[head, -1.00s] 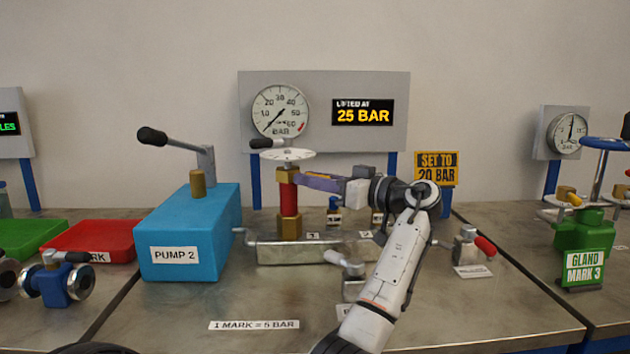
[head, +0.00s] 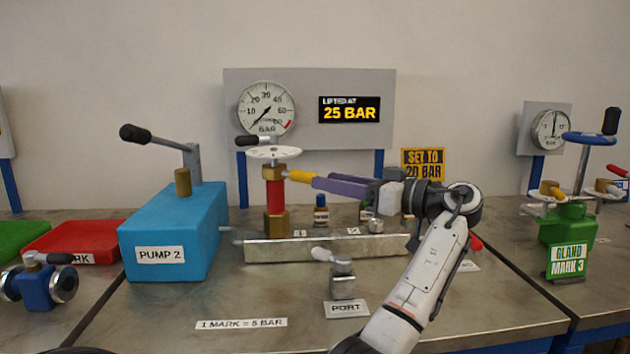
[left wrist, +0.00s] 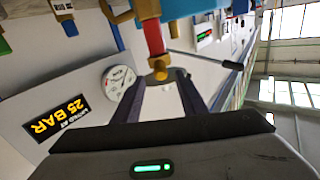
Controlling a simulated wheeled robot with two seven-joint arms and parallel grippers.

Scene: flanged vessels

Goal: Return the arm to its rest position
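My right gripper is not in view.
A blue pump box (head: 175,230) with a lever stands left. A metal block (head: 330,248) and a small port valve (head: 343,278) lie below my gripper. Behind are a gauge (head: 266,108) and a "25 BAR" display (head: 350,109). A green gland vessel (head: 567,225) stands right.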

